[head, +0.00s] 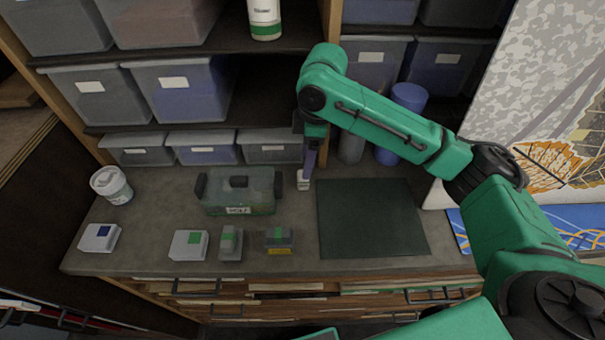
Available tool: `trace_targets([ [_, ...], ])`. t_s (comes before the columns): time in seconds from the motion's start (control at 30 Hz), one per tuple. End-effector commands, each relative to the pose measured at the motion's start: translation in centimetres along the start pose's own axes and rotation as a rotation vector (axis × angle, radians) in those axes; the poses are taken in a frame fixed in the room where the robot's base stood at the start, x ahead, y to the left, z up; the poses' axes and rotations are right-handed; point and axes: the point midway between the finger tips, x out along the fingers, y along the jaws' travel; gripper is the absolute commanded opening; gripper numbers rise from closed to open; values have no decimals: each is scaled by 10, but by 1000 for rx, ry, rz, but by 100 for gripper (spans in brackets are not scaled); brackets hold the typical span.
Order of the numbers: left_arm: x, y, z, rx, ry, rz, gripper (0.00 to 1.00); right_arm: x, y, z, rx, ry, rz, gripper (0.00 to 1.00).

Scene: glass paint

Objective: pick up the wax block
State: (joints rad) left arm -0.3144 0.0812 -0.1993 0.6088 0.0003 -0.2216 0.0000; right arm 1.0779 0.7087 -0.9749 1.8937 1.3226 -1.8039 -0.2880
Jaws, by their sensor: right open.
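Several small blocks stand in a row near the counter's front edge, and I cannot tell for certain which is the wax block. They are a whitish block with a blue patch (99,237), a whitish block with a green patch (188,245), a narrow grey block with a green top (230,243) and a dark grey block with green and yellow marks (279,240). My right gripper (304,182) is open and points down behind the dark grey block, apart from the row. Its fingertips are small in view. My left gripper is not in view.
A translucent green case (239,192) stands just left of my right gripper. A dark green mat (371,219) lies to its right. A white tub (111,185) stands at far left. Shelves with plastic bins (182,88) rise behind.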

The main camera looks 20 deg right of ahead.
Motion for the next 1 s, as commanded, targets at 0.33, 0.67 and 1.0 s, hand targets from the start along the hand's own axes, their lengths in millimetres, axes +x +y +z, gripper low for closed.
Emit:
trace_targets([
  [0.33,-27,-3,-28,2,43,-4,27,53,-1,-2,0,-1,0,70],
  [0.67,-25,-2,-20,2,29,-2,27,59,0,-2,0,0,2,32],
  [1.0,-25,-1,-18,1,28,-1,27,58,0,-2,0,0,2,0],
])
